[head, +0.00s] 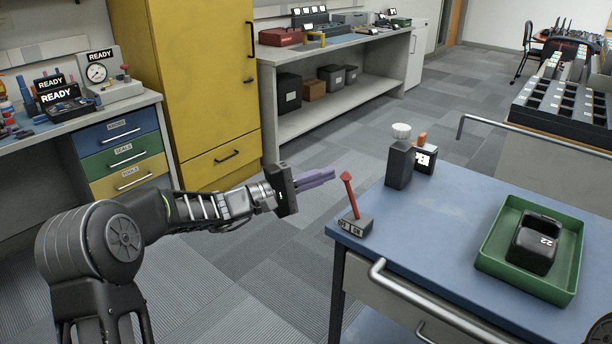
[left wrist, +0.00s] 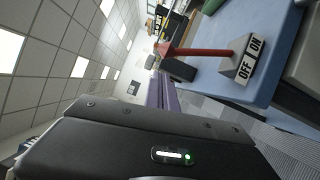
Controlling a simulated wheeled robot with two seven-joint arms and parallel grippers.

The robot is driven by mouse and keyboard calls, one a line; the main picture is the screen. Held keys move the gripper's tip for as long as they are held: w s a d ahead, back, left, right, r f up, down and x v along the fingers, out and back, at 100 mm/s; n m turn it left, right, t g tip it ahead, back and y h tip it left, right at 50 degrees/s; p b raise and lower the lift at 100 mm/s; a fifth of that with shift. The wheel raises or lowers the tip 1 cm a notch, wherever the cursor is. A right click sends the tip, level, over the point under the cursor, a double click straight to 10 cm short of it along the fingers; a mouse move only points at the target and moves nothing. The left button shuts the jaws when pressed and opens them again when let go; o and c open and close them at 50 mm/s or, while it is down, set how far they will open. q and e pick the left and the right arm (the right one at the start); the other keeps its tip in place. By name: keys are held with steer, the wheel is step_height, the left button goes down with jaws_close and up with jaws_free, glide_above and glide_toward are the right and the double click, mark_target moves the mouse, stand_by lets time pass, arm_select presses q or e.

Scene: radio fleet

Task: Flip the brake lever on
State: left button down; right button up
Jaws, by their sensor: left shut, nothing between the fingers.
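The brake lever (head: 350,196) is a red handle with a wider red tip. It rises from a small grey base (head: 354,223) at the near left corner of the blue table. The base is marked OFF on the left and ON on the right, and the handle leans left, to the OFF side. My left gripper (head: 332,174) has purple fingers, shut and empty, pointing at the lever's tip from its left. A touch cannot be made out. In the left wrist view the red lever (left wrist: 205,52) shows beyond the purple fingers. My right gripper is not in view.
A metal handle (head: 430,300) juts from the table's front.

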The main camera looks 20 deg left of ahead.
arm_select(q)
steer(key=shift+s+d+r, duration=0.1)
steer(key=shift+s+d, duration=0.3)
steer(key=shift+d, duration=0.2)
steer(key=shift+s+d+r+m+g+b, duration=0.15)
steer(key=shift+d+r+m+g+b, duration=0.15)
steer(key=shift+m+b, duration=0.15)
steer(key=shift+d, duration=0.1)
steer(key=s+d+r+m+g+y+b, duration=0.1)
steer(key=s+d+r+m+y+b, duration=0.1)
steer(key=d+m+b, duration=0.5)
steer(key=shift+s+d+m+g+y+b, duration=0.35)
steer(key=shift+s+d+y+b, duration=0.2)
steer(key=shift+s+d+y, duration=0.25)
steer(key=shift+d+f, duration=0.1)
